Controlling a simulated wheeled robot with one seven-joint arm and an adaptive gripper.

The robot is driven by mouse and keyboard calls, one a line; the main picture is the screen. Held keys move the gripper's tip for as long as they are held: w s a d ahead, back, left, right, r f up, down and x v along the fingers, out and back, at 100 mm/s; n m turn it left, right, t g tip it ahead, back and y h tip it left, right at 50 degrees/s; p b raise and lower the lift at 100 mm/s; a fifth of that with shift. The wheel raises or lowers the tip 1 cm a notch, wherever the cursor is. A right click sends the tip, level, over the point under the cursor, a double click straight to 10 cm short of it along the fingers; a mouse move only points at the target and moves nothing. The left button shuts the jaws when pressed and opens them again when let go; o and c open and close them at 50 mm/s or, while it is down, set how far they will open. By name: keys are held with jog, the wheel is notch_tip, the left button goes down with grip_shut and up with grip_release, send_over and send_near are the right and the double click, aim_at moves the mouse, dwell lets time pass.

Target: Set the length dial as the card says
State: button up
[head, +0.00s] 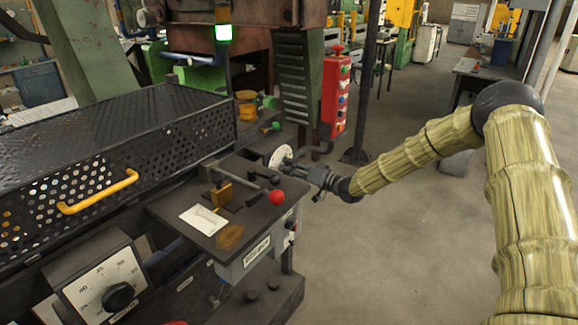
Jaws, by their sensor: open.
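A dial with a black knob (118,296) sits on a pale scale plate (103,284) at the lower left, on a sloped dark box. Its numbers and lettering are too small to read surely, and so is the pointer setting. A white card (204,220) lies on the dark machine table (176,207); its writing is not readable. My gripper (292,166) is open at the far right edge of that table, close to a pale round disc (279,156); I cannot tell if they touch. It is well away from the dial, up and to the right.
A red-knobbed lever (276,197) stands on the table. A perforated black guard (120,145) with a yellow handle (98,192) rises behind the dial. A red button box (336,95) hangs at the back. The floor (385,255) on the right is clear.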

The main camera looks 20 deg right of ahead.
jog(key=shift+x, duration=0.8)
jog(key=c, duration=1.1)
jog(key=shift+o, duration=0.2)
jog(key=shift+n, duration=0.3)
